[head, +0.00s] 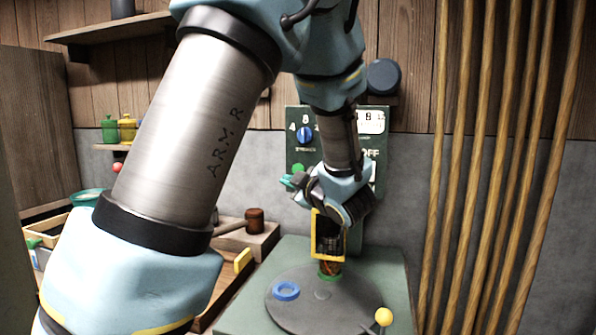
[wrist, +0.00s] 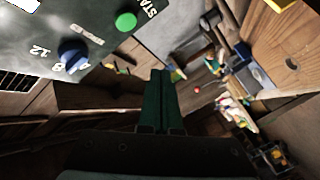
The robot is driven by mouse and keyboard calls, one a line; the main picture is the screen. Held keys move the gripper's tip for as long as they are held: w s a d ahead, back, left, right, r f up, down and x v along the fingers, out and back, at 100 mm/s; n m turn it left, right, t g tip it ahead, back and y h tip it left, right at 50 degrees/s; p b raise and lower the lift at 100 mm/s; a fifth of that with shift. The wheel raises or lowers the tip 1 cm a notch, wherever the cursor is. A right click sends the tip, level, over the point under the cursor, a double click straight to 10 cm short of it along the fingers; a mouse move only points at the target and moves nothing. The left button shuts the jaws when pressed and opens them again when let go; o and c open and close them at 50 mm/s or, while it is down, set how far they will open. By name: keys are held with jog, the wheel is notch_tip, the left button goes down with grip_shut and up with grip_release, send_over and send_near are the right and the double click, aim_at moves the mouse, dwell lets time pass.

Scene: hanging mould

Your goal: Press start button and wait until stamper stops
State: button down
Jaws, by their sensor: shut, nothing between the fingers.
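The green start button (wrist: 126,20) sits on the dark green control panel (wrist: 100,45), beside a partly cut-off label reading "STA" in the wrist view. It also shows in the head view (head: 298,169). My gripper (wrist: 161,76) is shut and empty. Its fingertips appear below and right of the button in the wrist view, apart from it in the picture; depth is hard to judge. In the head view my gripper (head: 287,182) is in front of the panel, just below the button. The stamper (head: 329,235), with a yellow frame, is above the round plate (head: 345,305), partly hidden by my gripper.
A blue knob (head: 304,134) is on the panel above the button. A blue ring (head: 286,291) lies on the plate, and a yellow ball (head: 383,316) stands at its front right. Wooden poles (head: 505,170) line the right wall. A mallet (head: 254,219) lies at the left.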

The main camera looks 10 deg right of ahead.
jog(key=w+d, duration=0.3)
jog(key=w, duration=0.3)
jog(key=shift+w+d+p, duration=0.25)
jog(key=shift+w+p, duration=0.05)
jog(key=shift+p, duration=0.05)
jog(key=shift+w, duration=0.15)
dwell(1.7)
jog(key=shift+w+d, duration=0.2)
jog(key=shift+w, duration=0.05)
